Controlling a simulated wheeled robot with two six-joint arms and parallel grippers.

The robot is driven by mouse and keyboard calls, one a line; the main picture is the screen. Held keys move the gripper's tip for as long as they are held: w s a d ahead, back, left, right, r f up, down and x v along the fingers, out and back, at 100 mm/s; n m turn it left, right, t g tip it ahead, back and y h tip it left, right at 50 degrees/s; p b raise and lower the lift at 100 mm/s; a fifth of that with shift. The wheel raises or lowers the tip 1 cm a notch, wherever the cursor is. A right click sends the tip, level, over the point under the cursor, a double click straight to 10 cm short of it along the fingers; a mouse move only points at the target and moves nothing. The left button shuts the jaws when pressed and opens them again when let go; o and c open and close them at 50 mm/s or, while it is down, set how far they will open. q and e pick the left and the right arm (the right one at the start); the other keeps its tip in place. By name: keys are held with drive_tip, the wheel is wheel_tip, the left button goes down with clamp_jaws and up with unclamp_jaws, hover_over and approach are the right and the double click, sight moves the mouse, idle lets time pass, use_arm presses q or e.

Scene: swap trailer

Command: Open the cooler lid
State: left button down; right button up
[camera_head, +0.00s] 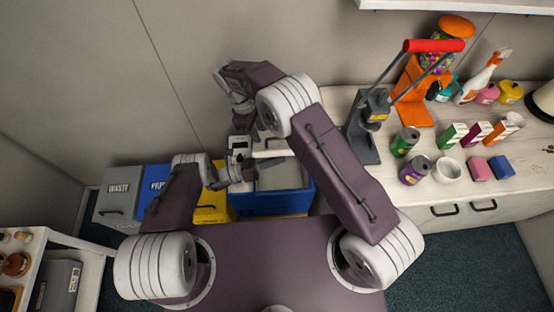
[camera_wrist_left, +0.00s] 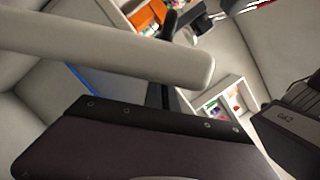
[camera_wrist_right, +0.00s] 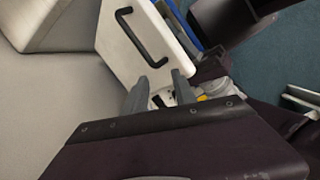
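The blue cooler (camera_head: 272,203) stands on the floor beside the counter, with a pale top surface that could be its lid or its inside; I cannot tell which. A white bar (camera_head: 272,153) crosses above its back part and also shows large and close in the left wrist view (camera_wrist_left: 110,55). My left gripper (camera_head: 240,172) is at the cooler's left side, close to the bar; its fingers are mostly hidden behind the bar. My right gripper (camera_head: 243,120) is above and behind it, its two grey fingers apart and empty in the right wrist view (camera_wrist_right: 160,82).
A yellow bin (camera_head: 212,207), a blue bin (camera_head: 152,185) and a grey waste bin (camera_head: 118,205) stand left of the cooler. The counter (camera_head: 400,190) on the right holds cans, cartons and a press (camera_head: 368,125). The wall is close behind my arms.

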use_arm(q)
drive_tip(key=shift+r, duration=0.1)
use_arm(e)
drive_tip(key=s+d+r+m+y, duration=0.1)
drive_tip(key=s+d+r+m, duration=0.1)
drive_tip(key=s+d+m, duration=0.2)
drive_tip(key=s+d+r+m+t+y, duration=0.1)
drive_tip(key=s+d+r+m, duration=0.2)
drive_tip(key=s+d, duration=0.6)
drive_tip(key=s+d+r+m, duration=0.2)
drive_tip(key=s+d+m, duration=0.4)
drive_tip(key=shift+s+d+r+m+y, duration=0.3)
drive_tip(key=shift+d+r+y, duration=0.1)
